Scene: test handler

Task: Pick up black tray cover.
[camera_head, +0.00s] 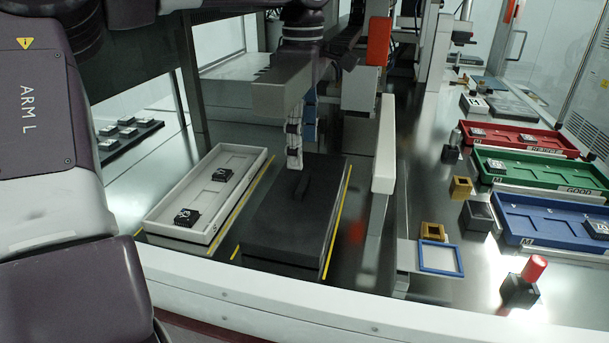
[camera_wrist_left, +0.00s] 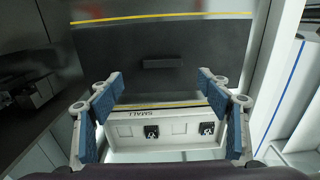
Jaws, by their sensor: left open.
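The black tray cover (camera_head: 275,225) is a flat dark slab with a small raised handle (camera_head: 300,188) on top. It lies on the worktop between yellow line markings. The cover also fills the upper middle of the left wrist view (camera_wrist_left: 215,45), its handle (camera_wrist_left: 162,64) lying crosswise. My left gripper (camera_head: 294,158) hangs above the far part of the cover, seen nearly edge-on. In the left wrist view its blue-padded fingers (camera_wrist_left: 160,79) are spread wide, with nothing between them; the handle appears beyond the fingertips. My right gripper is not in view.
A white tray (camera_head: 160,225) with two black parts stands left of the cover. A pale upright panel (camera_head: 385,145) stands close on its right. Red (camera_head: 520,150), green (camera_head: 592,197) and blue (camera_head: 560,243) trays lie far right. A red-topped button (camera_head: 534,268) stands front right.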

